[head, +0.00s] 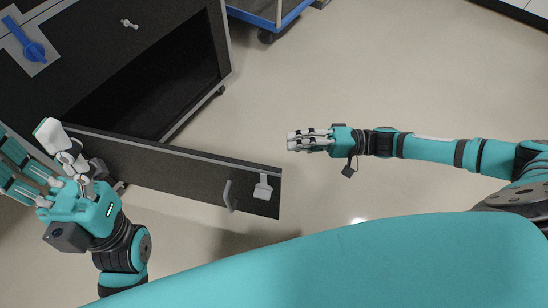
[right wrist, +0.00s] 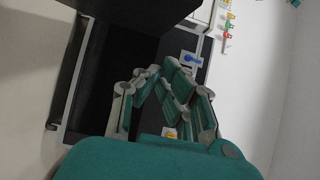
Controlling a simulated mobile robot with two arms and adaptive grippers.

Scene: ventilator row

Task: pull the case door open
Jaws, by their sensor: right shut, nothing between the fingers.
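The dark case (head: 75,85) stands at the upper left of the head view. Its door (head: 165,168) is swung well out, and the dark inside shows behind it. The door has a grey bar handle (head: 228,195) and a white latch plate (head: 263,187) near its free end. My right gripper (head: 292,140) is shut and empty, apart from the door, beyond its free end to the right. Its fingers (right wrist: 158,75) also show in the right wrist view. My left gripper (head: 35,150) is open beside the hinged end of the door, partly cut off by the picture edge; contact is unclear.
A blue valve-like lever (head: 32,50) on a pale plate sits on the case top, with a small light knob (head: 130,24) nearby. A blue-edged cart (head: 270,12) on casters stands at the top. The floor (head: 400,85) around the right arm is clear.

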